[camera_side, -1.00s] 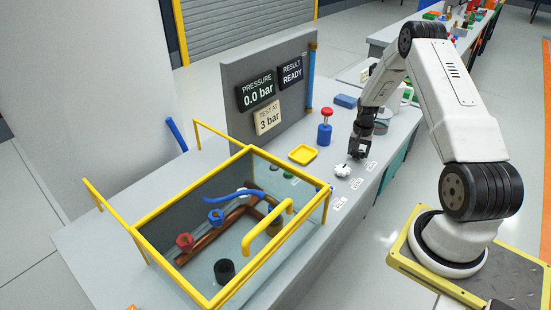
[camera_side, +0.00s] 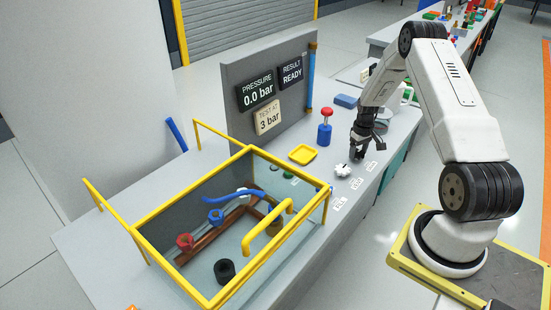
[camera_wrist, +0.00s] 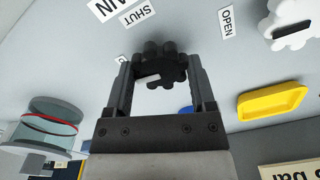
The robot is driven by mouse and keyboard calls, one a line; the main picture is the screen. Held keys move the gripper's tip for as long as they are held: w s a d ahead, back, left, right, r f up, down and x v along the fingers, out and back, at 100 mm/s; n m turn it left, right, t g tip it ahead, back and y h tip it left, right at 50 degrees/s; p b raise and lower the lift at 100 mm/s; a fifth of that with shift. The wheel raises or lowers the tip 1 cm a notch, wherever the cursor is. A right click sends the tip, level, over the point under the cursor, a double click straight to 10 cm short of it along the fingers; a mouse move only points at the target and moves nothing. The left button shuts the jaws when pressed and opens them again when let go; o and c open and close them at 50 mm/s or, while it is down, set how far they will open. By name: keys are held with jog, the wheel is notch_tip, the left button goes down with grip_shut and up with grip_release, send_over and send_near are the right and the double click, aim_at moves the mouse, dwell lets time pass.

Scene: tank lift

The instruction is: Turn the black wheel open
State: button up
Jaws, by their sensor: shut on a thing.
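The black wheel (camera_wrist: 158,48), lobed at its rim, sits between the two fingers of my gripper (camera_wrist: 160,66) in the wrist view. The fingers lie on either side of it and are shut on it. A short white mark shows on the wheel. An OPEN label (camera_wrist: 227,20) lies to the right of the wheel and a SHUT label (camera_wrist: 139,12) above it to the left. In the side view my gripper (camera_side: 359,155) points down at the bench, and the black wheel is hidden or too small to make out there.
A white wheel (camera_side: 342,170) stands close beside my gripper. A yellow tray (camera_side: 303,153) and a red-topped blue post (camera_side: 325,128) stand to the left. A yellow-framed tank (camera_side: 148,238) fills the near bench. A clear round vessel (camera_wrist: 52,130) is left in the wrist view.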

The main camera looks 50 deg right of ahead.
aim_at(358, 151)
jog(key=shift+n, duration=0.5)
jog(key=o, duration=1.2)
jog(key=shift+r, duration=0.1)
jog(key=shift+r, duration=3.85)
